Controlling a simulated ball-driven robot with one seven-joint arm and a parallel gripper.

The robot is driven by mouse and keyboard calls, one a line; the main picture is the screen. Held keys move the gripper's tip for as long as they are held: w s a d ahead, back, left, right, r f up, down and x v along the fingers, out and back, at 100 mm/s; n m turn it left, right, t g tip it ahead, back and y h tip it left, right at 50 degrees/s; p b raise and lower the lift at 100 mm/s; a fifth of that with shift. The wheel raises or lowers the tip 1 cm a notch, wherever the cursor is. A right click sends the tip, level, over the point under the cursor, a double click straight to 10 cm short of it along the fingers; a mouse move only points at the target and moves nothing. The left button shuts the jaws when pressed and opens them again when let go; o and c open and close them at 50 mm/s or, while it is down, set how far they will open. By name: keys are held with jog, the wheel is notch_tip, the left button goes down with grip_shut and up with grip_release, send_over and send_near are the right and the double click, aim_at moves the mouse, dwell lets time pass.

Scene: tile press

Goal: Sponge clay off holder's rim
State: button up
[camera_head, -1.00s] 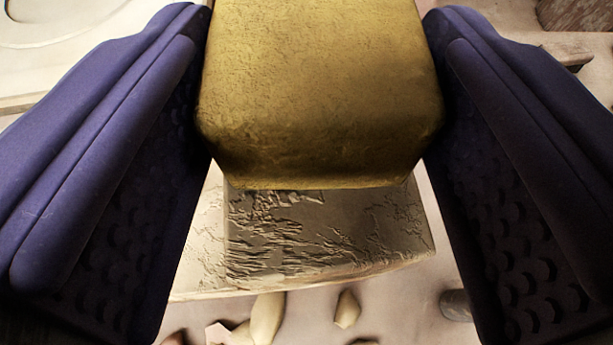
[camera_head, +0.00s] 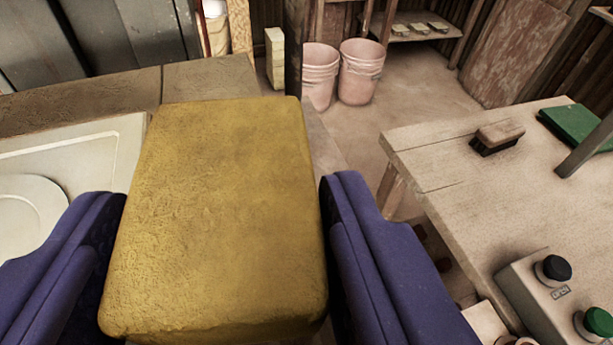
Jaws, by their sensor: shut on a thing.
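My gripper (camera_head: 226,195) is shut on a large yellow sponge (camera_head: 215,230), with one purple padded finger against each side of it. The sponge fills the middle of the view and hides what lies below and behind it. No holder that I can make out is in view, and no clay on a rim shows.
A pale basin or sink (camera_head: 100,150) lies at the left. A wooden table (camera_head: 450,190) at the right bears a brush (camera_head: 497,138), a green item (camera_head: 575,125) and a button box (camera_head: 535,300). Two pink buckets (camera_head: 360,72) stand on the floor behind.

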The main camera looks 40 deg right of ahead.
jog(key=shift+s+a+y, duration=0.15)
jog(key=shift+s+a, duration=0.1)
jog(key=shift+a, duration=0.25)
jog(key=shift+s+a+y, duration=0.15)
jog(key=shift+s+a, duration=0.05)
jog(key=shift+a, duration=0.25)
jog(key=shift+c, duration=0.4)
jog(key=shift+s+d, duration=0.1)
jog(key=shift+s+a+f, duration=0.2)
jog(key=shift+s, duration=0.25)
jog(key=shift+f+v, duration=0.15)
jog(key=shift+v, duration=0.7)
jog(key=shift+f+v, duration=0.2)
jog(key=shift+v, duration=0.65)
jog(key=shift+s, duration=0.15)
jog(key=shift+r, duration=0.15)
